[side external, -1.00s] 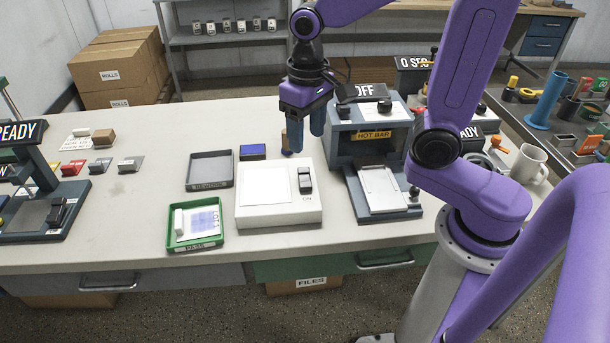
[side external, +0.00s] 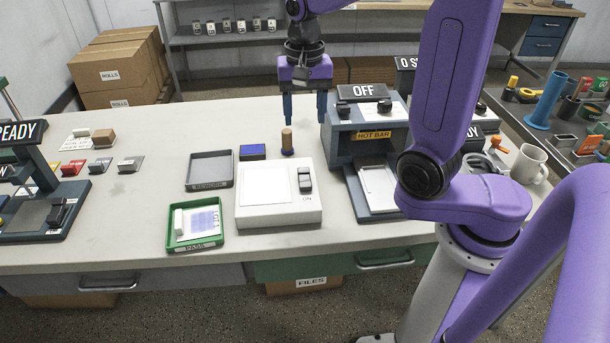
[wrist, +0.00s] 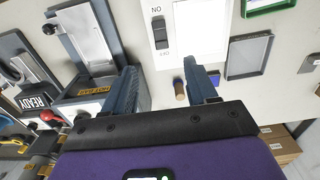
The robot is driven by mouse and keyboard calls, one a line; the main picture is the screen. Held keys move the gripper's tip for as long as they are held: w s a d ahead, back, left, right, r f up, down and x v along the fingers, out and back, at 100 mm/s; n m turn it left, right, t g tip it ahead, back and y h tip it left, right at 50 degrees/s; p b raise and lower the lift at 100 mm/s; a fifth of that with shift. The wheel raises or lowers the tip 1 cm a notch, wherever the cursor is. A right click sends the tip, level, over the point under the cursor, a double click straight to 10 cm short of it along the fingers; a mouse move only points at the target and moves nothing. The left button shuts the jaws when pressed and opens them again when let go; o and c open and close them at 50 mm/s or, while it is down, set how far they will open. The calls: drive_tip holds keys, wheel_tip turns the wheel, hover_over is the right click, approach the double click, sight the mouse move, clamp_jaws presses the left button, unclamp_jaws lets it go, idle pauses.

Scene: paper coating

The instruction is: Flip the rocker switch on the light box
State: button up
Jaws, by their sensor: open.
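The light box (side external: 280,215) is a white box with a pale square panel, on the front middle of the table. It shows partly at the top of the wrist view (wrist: 183,48). Its black and white rocker switch (side external: 305,180) sits on its top right, beside the word ON. The switch also shows in the wrist view (wrist: 160,32). My gripper (side external: 305,118) is open and empty, above the table behind the light box, apart from the switch. Its two blue fingers point down.
A wooden-handled stamp (side external: 287,142) stands just behind the light box, near my fingers. The hot bar machine (side external: 368,140) is close on the right. A grey tray (side external: 211,185) and a green tray (side external: 172,240) lie to the left. A blue pad (side external: 252,152) lies behind.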

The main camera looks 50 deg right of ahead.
sight(305, 180)
wheel_tip(305, 180, down, 17)
drive_tip(key=shift+f, duration=0.2)
idle(0.6)
